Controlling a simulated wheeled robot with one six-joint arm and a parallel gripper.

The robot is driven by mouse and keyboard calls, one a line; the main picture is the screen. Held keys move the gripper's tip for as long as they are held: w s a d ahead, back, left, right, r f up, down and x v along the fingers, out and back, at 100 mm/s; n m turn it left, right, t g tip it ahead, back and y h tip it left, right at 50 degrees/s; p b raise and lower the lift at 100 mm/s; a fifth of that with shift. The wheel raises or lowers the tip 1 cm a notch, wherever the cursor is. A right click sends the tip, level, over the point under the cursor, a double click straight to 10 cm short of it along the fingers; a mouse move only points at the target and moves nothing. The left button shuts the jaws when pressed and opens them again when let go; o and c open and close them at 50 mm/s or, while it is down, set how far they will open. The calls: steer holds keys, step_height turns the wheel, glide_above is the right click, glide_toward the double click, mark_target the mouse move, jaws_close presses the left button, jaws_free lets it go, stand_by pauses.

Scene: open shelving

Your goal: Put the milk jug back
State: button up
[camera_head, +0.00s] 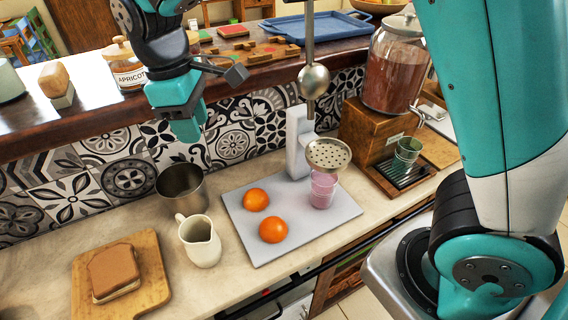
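A cream-coloured milk jug (202,246) with a handle on its left stands upright on the counter, left of a grey board (300,228). My gripper (187,128), with teal parts, hangs above and behind the jug, in front of the tiled wall. It is apart from the jug. I see it from the side, so the gap between its fingers is not clear. I see nothing held in it.
A metal cup (182,187) stands just behind the jug. Oranges (273,230) and a pink glass (322,190) under a strainer (328,154) are on the board. A wooden board (150,270) with bread is at left. A drink dispenser (394,70) stands at right.

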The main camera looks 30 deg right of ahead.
steer(key=s+d+r+m+y, duration=0.1)
steer(key=s+d+m+y, duration=0.1)
steer(key=s, duration=0.8)
steer(key=s+d+r+m+y, duration=0.2)
steer(key=s+d+y, duration=0.1)
steer(key=s, duration=0.7)
steer(key=shift+s+d+r+m, duration=0.25)
steer(key=shift+d+m, duration=0.15)
steer(key=shift+d, duration=0.1)
steer(key=shift+f, duration=0.1)
steer(key=shift+f+b, duration=0.6)
steer(key=shift+b, duration=0.1)
